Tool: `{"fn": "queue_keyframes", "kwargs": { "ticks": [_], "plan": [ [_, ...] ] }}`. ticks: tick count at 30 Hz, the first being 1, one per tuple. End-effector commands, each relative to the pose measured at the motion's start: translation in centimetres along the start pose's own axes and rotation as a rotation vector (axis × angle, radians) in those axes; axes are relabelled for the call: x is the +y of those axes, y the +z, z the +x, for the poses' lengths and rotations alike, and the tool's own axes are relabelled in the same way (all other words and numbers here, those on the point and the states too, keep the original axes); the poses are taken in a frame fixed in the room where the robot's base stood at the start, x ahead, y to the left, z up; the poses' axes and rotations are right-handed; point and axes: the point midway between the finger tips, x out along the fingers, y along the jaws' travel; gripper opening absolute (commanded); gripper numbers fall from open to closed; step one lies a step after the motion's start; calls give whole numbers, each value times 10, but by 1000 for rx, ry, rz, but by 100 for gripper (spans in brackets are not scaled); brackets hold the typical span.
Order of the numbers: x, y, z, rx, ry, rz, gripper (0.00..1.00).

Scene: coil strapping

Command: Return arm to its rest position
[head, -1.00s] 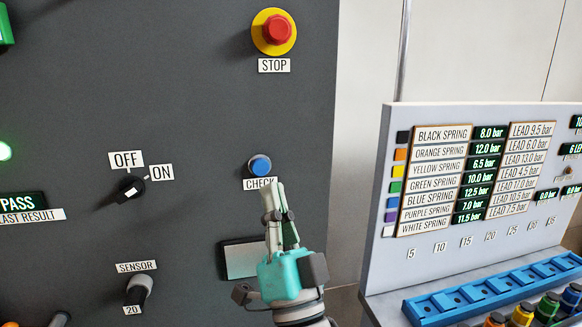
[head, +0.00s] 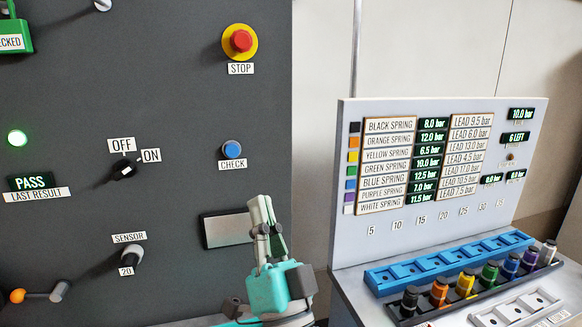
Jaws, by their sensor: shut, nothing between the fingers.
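My gripper (head: 265,212) is shut and empty, with its fingers pointing up. It is in front of the dark control panel (head: 190,75), near the panel's right edge. The blue CHECK button (head: 232,149) is above and left of the fingertips, apart from them. My gripper's teal body partly overlaps the area beside a grey rectangular plate (head: 228,229) on the panel. The lower part of my arm runs out of the bottom of the picture.
The panel carries a red STOP button (head: 241,41), an OFF/ON knob (head: 123,169), a SENSOR knob (head: 132,257) and a PASS display (head: 34,182). At right, a bench has a spring chart board (head: 440,160), a blue rack (head: 450,262) and several coloured knobbed pieces (head: 465,283).

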Motion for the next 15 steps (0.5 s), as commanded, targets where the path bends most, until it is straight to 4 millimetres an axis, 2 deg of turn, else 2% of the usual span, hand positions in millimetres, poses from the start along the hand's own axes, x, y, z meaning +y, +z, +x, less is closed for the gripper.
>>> {"fn": "queue_keyframes", "kwargs": {
  "ticks": [8, 15],
  "plan": [
    [21, 12, -29, -36, 35, -43, 0],
    [50, 26, -72, -90, 87, -105, 0]
  ]
}}
